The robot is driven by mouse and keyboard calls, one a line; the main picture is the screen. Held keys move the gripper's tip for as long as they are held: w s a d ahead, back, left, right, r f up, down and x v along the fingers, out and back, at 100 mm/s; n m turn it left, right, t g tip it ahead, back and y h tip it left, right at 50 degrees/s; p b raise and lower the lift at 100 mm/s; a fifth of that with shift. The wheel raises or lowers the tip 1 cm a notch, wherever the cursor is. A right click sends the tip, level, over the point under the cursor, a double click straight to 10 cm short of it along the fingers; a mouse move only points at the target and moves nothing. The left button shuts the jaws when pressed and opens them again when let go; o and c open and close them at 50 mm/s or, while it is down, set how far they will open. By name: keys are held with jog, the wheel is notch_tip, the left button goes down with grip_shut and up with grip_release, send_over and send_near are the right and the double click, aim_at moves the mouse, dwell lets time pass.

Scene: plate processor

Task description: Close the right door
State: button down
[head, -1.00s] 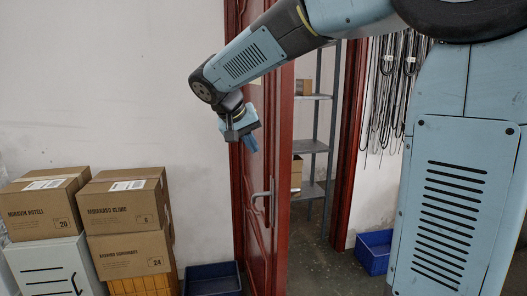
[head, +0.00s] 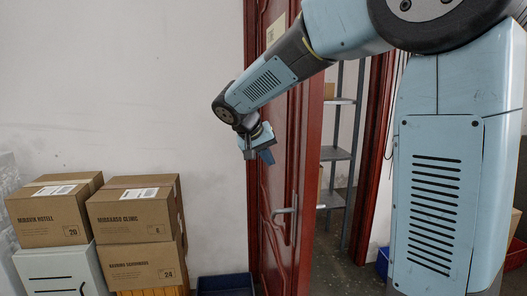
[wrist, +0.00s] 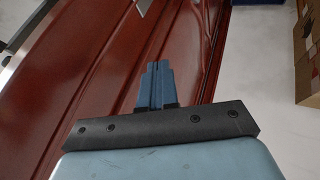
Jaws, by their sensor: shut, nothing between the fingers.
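The red-brown door (head: 272,195) stands ajar, its edge turned toward me, with a gap to the frame on its right. A lever handle (head: 284,211) sits on the door face below my gripper. My gripper (head: 266,157) is shut and empty, in front of the door's left part at a height above the handle. In the wrist view, the shut blue fingers (wrist: 157,78) lie over the red door panel (wrist: 95,95). I cannot tell whether they touch it.
Stacked cardboard boxes (head: 133,212) stand at left by the wall. A blue bin (head: 226,284) is on the floor left of the door. A metal shelf (head: 335,153) shows through the doorway. The bare wall (head: 120,80) is clear.

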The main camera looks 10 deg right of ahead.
aim_at(292, 175)
jog(key=shift+w+d+f, duration=0.25)
jog(key=shift+d+f, duration=0.3)
jog(key=shift+d, duration=0.45)
jog(key=shift+w+d+f, duration=0.25)
jog(key=shift+d+f, duration=0.35)
jog(key=shift+d, duration=0.45)
jog(key=shift+w+d+f, duration=0.25)
jog(key=shift+d+f, duration=0.3)
jog(key=shift+d, duration=0.45)
